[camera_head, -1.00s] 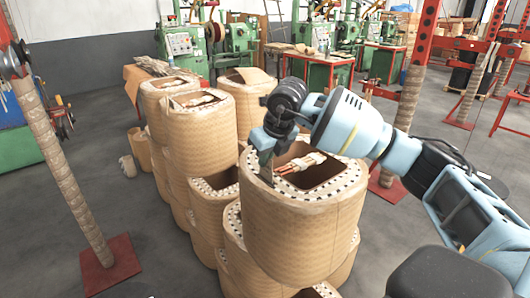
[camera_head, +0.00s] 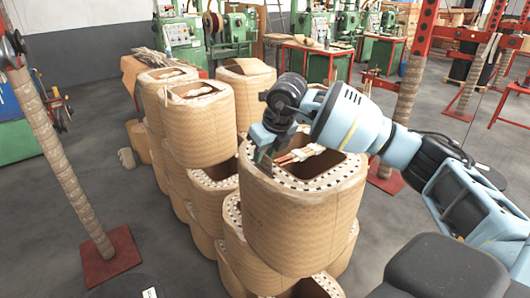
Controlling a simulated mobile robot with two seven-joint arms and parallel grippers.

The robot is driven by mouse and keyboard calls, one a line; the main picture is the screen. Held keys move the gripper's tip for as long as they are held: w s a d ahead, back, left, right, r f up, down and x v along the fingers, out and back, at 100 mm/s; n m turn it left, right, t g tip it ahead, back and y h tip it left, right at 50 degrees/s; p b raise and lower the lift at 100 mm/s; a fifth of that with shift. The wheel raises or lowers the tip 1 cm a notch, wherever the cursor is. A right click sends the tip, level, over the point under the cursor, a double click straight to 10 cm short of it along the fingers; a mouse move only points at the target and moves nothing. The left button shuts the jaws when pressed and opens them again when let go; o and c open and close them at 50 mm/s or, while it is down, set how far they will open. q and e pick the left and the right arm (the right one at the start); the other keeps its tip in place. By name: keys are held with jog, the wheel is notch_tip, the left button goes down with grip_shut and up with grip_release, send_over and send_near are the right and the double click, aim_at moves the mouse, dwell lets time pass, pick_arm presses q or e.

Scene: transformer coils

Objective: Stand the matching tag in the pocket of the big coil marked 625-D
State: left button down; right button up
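A large tan wrapped coil (camera_head: 300,225) stands at the front of a cluster of stacked coils. Its top rim is lined with dark dots around a square opening, where pale and copper-coloured leads lie. I can read no marking such as 625-D on any coil. My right gripper (camera_head: 262,158) points down at the left back part of this coil's top rim. Its fingertips are small and partly hidden, so I cannot tell whether they are open, shut or hold a tag. I can make out no tag or pocket for certain. My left gripper is out of view.
More coils (camera_head: 195,130) stand close behind and to the left. A wrapped post on a red base plate (camera_head: 112,258) stands at left. A dark disc (camera_head: 128,288) with a white label lies at the bottom left. Grey floor is open between post and coils.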

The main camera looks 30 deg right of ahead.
jog(key=v, duration=0.7)
jog(key=shift+r, duration=0.4)
jog(key=shift+s+f, duration=0.1)
jog(key=shift+s, duration=0.1)
dwell(0.5)
